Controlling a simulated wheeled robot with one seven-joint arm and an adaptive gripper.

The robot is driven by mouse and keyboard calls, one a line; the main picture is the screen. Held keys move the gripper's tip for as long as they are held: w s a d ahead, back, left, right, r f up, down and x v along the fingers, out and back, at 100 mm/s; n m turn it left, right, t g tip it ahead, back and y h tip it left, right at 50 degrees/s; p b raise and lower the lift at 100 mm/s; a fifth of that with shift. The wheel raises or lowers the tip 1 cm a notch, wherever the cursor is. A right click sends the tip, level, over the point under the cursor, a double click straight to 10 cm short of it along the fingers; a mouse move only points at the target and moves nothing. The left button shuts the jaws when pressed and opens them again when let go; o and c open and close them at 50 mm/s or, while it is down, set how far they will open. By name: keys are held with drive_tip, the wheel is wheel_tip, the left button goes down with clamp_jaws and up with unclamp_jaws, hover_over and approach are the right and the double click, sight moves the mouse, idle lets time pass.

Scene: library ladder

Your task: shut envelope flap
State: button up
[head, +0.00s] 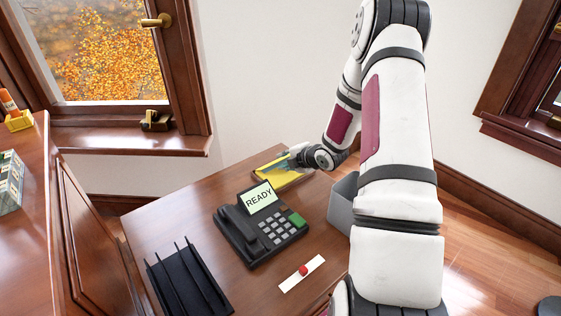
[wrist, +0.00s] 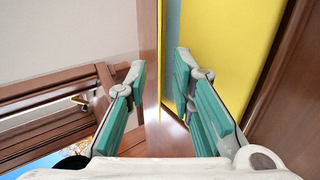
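A flat yellow piece (head: 268,173), which looks like the envelope, lies at the back edge of the desk, with a brown border around it. In the wrist view the yellow surface (wrist: 238,50) fills the upper right, with a pale blue strip (wrist: 173,25) along its left side. I cannot tell which part is the flap. My gripper (head: 296,156) is low over the right end of the yellow piece and partly hides it. In the wrist view my gripper (wrist: 160,78) is open, its teal-padded fingers apart, with a thin yellow edge and brown wood showing between them. Contact is unclear.
A black desk phone (head: 240,238) with a READY screen stands in front of the yellow piece. A grey bin (head: 341,207) is at the desk's right. A black rack (head: 185,285) and a white strip with a red knob (head: 313,265) are nearer. A window (head: 100,50) is behind.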

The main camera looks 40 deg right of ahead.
drive_tip(key=shift+v, duration=2.45)
